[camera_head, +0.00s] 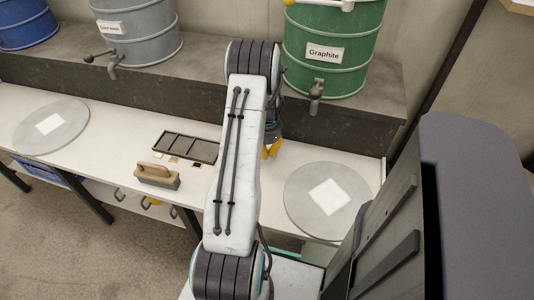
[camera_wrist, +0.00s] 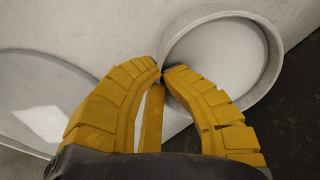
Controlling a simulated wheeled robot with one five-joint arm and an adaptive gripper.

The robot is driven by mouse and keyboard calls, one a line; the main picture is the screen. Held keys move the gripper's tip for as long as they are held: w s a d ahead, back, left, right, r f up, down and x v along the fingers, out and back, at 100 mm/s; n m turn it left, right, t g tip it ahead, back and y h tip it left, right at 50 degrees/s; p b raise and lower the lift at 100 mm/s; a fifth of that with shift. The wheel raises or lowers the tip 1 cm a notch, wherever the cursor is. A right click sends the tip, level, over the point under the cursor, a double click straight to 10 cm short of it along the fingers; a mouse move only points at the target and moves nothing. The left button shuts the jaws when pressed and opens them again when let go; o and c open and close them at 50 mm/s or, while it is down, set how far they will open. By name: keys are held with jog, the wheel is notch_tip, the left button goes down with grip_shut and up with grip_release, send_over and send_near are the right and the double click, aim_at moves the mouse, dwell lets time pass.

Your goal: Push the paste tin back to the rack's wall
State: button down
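In the wrist view a round, shallow, pale tin (camera_wrist: 274,58) stands at upper right with a smooth whitish inside; I take it for the paste tin. A dark surface lies right beside its right edge. My gripper (camera_wrist: 161,72) has its two yellow fingers curved together, tips almost meeting, at the tin's lower left rim. Nothing shows between the tips; whether they touch the rim is hard to tell. In the head view my gripper (camera_head: 270,150) is low over the white table, close to the rack's dark front wall (camera_head: 345,128). The tin is hidden there behind my arm.
A grey disc with a white square (camera_head: 300,205) lies right of my gripper, and another disc (camera_head: 30,132) far left. A dark divided tray (camera_head: 187,147) and a wooden-handled brush (camera_head: 158,176) lie left of my arm. Green (camera_head: 333,75) and grey (camera_head: 135,20) drums with taps stand on the rack.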

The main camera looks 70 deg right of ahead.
jog(key=c, duration=1.3)
grip_release()
jog(key=shift+c, duration=0.2)
notch_tip(320, 180, up, 8)
jog(key=a, duration=0.1)
jog(key=shift+r+p, duration=0.25)
jog(key=shift+p, duration=0.05)
